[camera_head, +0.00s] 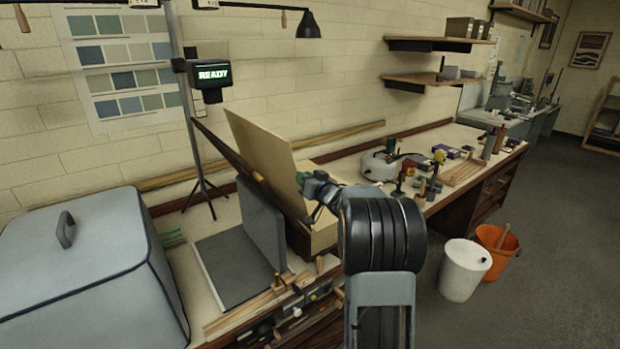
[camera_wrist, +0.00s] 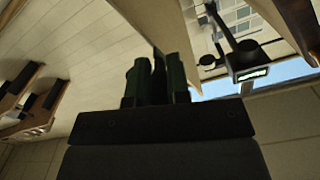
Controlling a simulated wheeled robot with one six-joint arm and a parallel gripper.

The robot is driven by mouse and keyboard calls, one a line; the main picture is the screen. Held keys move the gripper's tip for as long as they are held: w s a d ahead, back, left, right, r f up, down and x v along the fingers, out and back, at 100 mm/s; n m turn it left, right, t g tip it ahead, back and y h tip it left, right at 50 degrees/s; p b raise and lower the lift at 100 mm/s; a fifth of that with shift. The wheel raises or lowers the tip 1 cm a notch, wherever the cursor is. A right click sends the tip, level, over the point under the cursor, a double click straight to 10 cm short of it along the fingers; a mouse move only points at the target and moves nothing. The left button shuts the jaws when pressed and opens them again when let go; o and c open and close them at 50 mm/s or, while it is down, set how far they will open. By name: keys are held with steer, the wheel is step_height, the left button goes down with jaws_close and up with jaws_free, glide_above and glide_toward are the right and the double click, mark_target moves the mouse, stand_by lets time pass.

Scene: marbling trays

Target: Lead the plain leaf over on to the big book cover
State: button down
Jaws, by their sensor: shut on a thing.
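The plain leaf, a stiff cream sheet (camera_head: 262,155), stands steeply tilted over the bench. The big book cover, a dark brown board (camera_head: 228,150), stands tilted just left of the leaf. A gap between them shows at the top; lower down I cannot tell whether they touch. A cream block (camera_head: 322,237) lies under the leaf's lower right side. My gripper (camera_head: 303,178) is shut at the leaf's right edge. In the wrist view, my dark green fingers (camera_wrist: 158,75) are close together; the pinched edge is hard to make out.
A grey book (camera_head: 222,275) lies open in front, one board upright near the big cover. A blue-grey padded box (camera_head: 85,270) fills the left. A thin stand with a READY display (camera_head: 212,74) rises behind. Tools crowd the bench right; a white bin (camera_head: 462,272) and orange bucket (camera_head: 500,250) stand on the floor.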

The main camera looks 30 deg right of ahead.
steer(key=shift+d, duration=0.15)
steer(key=c, duration=1.1)
jaws_free()
steer(key=shift+s, duration=0.15)
steer(key=s+d+b, duration=0.1)
steer(key=s+b, duration=0.2)
steer(key=s, duration=1)
steer(key=shift+s+d, duration=0.2)
